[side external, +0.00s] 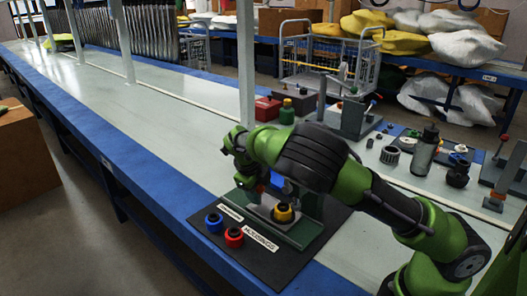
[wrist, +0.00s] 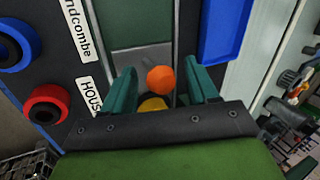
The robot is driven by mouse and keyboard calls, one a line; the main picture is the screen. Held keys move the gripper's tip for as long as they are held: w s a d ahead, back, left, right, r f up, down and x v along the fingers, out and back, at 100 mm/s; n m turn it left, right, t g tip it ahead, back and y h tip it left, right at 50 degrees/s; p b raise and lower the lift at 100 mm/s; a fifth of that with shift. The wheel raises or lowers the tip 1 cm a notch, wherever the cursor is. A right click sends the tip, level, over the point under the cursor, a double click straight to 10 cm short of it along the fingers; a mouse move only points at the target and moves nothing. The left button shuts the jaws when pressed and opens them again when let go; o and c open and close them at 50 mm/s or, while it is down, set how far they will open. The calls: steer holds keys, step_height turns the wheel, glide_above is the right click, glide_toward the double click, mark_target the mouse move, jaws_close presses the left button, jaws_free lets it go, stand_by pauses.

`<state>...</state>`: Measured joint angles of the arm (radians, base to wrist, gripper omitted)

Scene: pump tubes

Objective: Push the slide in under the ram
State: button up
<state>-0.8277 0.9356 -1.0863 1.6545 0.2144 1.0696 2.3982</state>
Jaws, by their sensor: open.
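A dark green press fixture (side external: 302,232) stands on a black mat near the bench's front edge. A yellow housing (side external: 283,213) sits on its light grey slide (side external: 262,213); part of the housing (wrist: 153,103) shows in the wrist view. My gripper (wrist: 160,70) is open, with a teal finger on each side of an orange ball knob (wrist: 161,82). The fingers look apart from the knob; I cannot tell what it belongs to. In the side view my arm hides the gripper and most of the press, so the ram cannot be made out.
A blue ring (side external: 213,222) and a red ring (side external: 234,237) lie on the mat (side external: 268,268) beside white labels. A blue tray (wrist: 225,30) is close to the right finger. Tools and a dark bottle (side external: 424,150) stand behind. The bench at left is clear.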

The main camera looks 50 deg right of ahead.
mark_target(271, 210)
jaws_close()
steer(key=shift+s, duration=2.2)
jaws_free()
steer(key=v, duration=1.6)
steer(key=shift+r, duration=0.35)
steer(key=shift+a, duration=0.15)
